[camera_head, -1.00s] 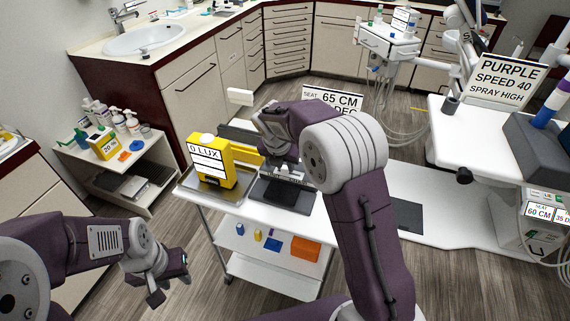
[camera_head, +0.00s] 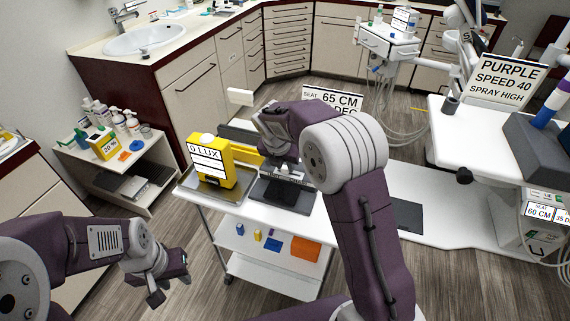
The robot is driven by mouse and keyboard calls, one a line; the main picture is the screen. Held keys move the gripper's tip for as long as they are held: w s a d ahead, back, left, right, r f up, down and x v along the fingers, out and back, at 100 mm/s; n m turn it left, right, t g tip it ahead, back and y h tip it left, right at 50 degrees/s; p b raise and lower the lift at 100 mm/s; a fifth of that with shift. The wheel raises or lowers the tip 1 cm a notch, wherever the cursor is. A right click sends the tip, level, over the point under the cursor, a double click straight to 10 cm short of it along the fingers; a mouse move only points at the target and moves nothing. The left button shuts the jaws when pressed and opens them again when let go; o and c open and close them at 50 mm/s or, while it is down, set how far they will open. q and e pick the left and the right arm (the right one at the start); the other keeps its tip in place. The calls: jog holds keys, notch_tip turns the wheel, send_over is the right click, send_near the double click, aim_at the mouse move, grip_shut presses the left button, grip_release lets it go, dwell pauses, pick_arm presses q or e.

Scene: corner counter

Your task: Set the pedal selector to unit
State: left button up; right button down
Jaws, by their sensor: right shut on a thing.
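The pedal selector seems to be on the dark device (camera_head: 283,192) on the white cart, but its markings and setting are too small to read. My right gripper (camera_head: 286,167) points down at the back of this device and is shut on a small part there. My own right arm hides much of that contact. My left gripper (camera_head: 172,290) hangs low at the lower left, over the floor and away from the cart. The gap between its fingers is not clear.
A yellow meter reading 0 LUX (camera_head: 208,160) stands on a metal tray left of the dark device. The cart's lower shelf holds an orange box (camera_head: 305,249) and small items. A side shelf with bottles (camera_head: 118,124) stands at left. Floor between is clear.

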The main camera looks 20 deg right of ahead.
jog(key=a+r+p, duration=0.1)
jog(key=p, duration=0.1)
jog(key=shift+w+p, duration=0.35)
jog(key=shift+w+a+f+p, duration=0.2)
jog(key=shift+a+p, duration=0.1)
jog(key=shift+p, duration=0.05)
jog(key=shift+w+a+f, duration=0.15)
jog(key=shift+f, duration=0.1)
jog(key=c, duration=1.2)
grip_release()
jog(key=p+v, duration=0.1)
jog(key=v, duration=0.8)
